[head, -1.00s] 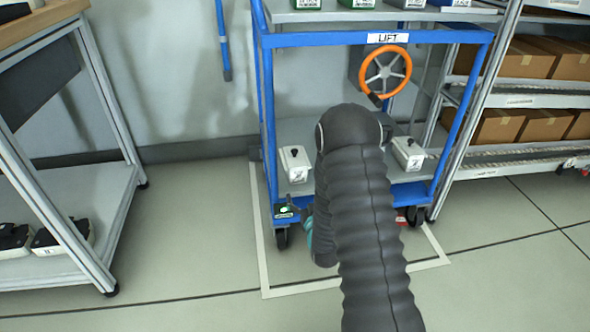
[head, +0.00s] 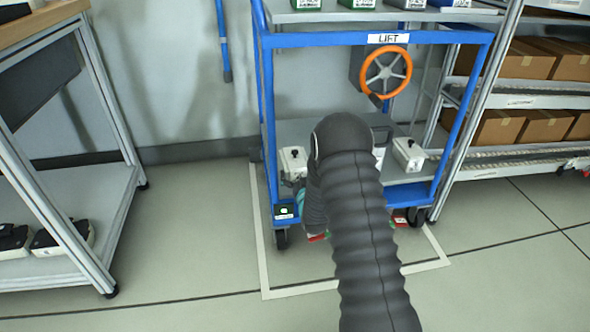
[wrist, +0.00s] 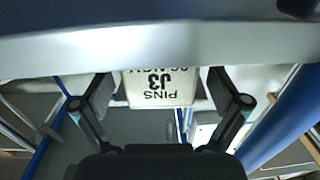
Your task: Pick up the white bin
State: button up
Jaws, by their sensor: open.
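The white bin (wrist: 158,90) shows upside down in the wrist view, with a label reading "PINS" and "J3". It lies between the two fingers of my gripper (wrist: 160,78), which is open, with a gap on each side of the bin. A pale band crosses the top of the wrist view and cuts off part of the bin. In the head view, a sliver of a white thing (head: 379,157) shows beside my arm on the lower shelf; I cannot tell if it is the same bin. My arm hides the gripper's fingers there.
The blue trolley (head: 330,40) marked "LIFT" carries an orange handwheel (head: 386,72). White boxes stand at the left (head: 293,161) and right (head: 409,154) of its lower shelf. A bench (head: 85,190) is at left, a rack of cartons (head: 520,125) at right.

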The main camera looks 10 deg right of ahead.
jog(key=shift+w, duration=1.3)
jog(key=c, duration=1.7)
jog(key=shift+r, duration=0.15)
grip_shut()
